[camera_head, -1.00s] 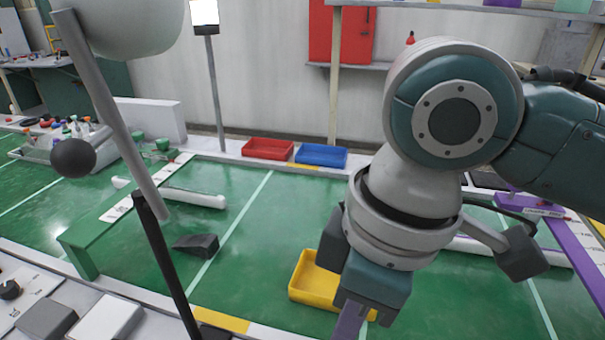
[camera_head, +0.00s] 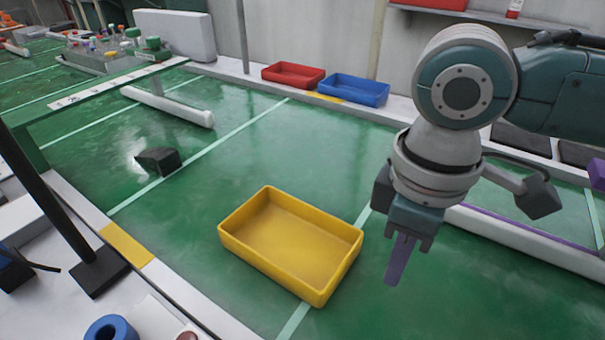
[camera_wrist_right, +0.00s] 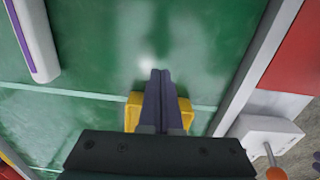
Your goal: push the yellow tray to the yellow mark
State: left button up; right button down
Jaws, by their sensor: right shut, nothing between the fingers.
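The empty yellow tray (camera_head: 285,248) lies flat on the green surface, across a pale line. In the right wrist view, part of the tray (camera_wrist_right: 132,110) shows behind the fingers. My right gripper (camera_head: 393,279) is shut and empty, pointing down just right of the tray; in the head view a gap shows between them. The gripper fingers also show in the right wrist view (camera_wrist_right: 161,75). One yellow mark (camera_head: 125,243) is on the near pale border, left of the tray. Another yellow mark (camera_head: 325,97) is on the far border, partly hidden by bins. My left gripper is out of view.
A dark wedge-shaped block (camera_head: 158,160) lies left of the tray. A red bin (camera_head: 293,75) and a blue bin (camera_head: 353,90) stand at the far border. White rails lie left (camera_head: 170,108) and right (camera_head: 530,245). The green surface between tray and wedge is clear.

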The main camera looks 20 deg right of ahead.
notch_tip(320, 180, down, 2)
jog(key=shift+f+b, duration=0.25)
jog(key=shift+b, duration=0.05)
jog(key=shift+w+a+b, duration=0.35)
jog(key=shift+w+a, duration=0.7)
jog(key=shift+w, duration=0.2)
jog(key=shift+w+a+r, duration=0.1)
jog(key=shift+w+a, duration=0.1)
jog(key=shift+w, duration=0.05)
